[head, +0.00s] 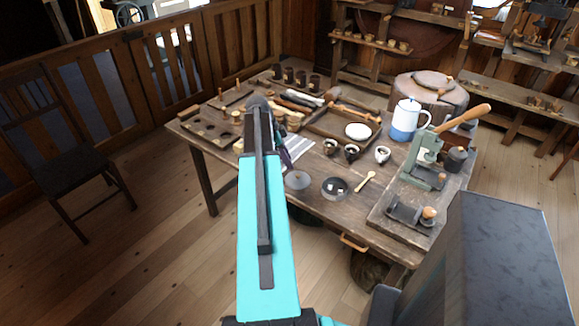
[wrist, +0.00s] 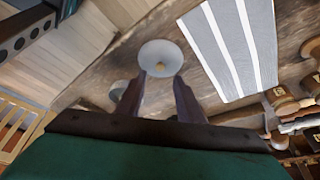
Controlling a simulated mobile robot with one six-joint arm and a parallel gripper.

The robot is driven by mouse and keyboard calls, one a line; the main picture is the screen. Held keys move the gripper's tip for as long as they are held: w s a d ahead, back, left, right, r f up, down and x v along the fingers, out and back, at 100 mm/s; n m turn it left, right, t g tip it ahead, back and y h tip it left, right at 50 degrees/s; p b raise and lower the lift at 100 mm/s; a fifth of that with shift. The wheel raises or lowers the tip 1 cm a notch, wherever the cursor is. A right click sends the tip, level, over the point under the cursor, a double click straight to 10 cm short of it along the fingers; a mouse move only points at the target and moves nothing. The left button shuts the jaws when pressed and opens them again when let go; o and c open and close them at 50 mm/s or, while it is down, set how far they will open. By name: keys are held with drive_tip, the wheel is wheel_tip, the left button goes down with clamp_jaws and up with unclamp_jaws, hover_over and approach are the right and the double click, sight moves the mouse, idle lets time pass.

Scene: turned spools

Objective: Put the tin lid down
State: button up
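The tin lid, a pale grey disc (wrist: 160,51), shows just past my fingertips in the wrist view, with a small tan knob near its middle. In the head view my gripper (head: 284,156) is partly hidden by my arm. An open dark round tin (head: 336,188) stands right of the disc.
A striped cloth (head: 298,147) lies behind the disc. A small spoon (head: 365,181) and several little cups (head: 351,152) are to the right. A green press (head: 425,160) and a blue-white pot (head: 405,119) stand further right. The table's front edge is close.

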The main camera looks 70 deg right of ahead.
drive_tip(key=shift+b+v, duration=0.45)
drive_tip(key=shift+v, duration=1.75)
drive_tip(key=shift+f, duration=0.1)
drive_tip(key=w+a+f+n+y, duration=0.1)
drive_tip(key=w+a+f+n, duration=0.55)
drive_tip(key=a+f, duration=0.45)
drive_tip(key=w+a+f+n, duration=0.5)
drive_tip(key=w+a+f, duration=0.35)
drive_tip(key=a, duration=0.35)
drive_tip(key=s+a+f+n+y, duration=0.1)
drive_tip(key=a+f+n, duration=0.4)
drive_tip(key=a, duration=0.5)
drive_tip(key=a+f+n, duration=0.3)
drive_tip(key=a+f, duration=0.4)
drive_tip(key=a, duration=0.3)
drive_tip(key=s+a+f+n+g, duration=0.1)
drive_tip(key=s+a+f+n, duration=0.3)
drive_tip(key=s+a, duration=0.3)
drive_tip(key=s+a+f+n+g, duration=0.1)
drive_tip(key=s+a+f+n, duration=0.4)
drive_tip(key=a, duration=0.9)
drive_tip(key=s+n, duration=0.1)
drive_tip(key=s, duration=0.2)
drive_tip(key=shift+s+a+f+n, duration=0.2)
drive_tip(key=shift+f+n, duration=0.1)
drive_tip(key=shift+n, duration=0.05)
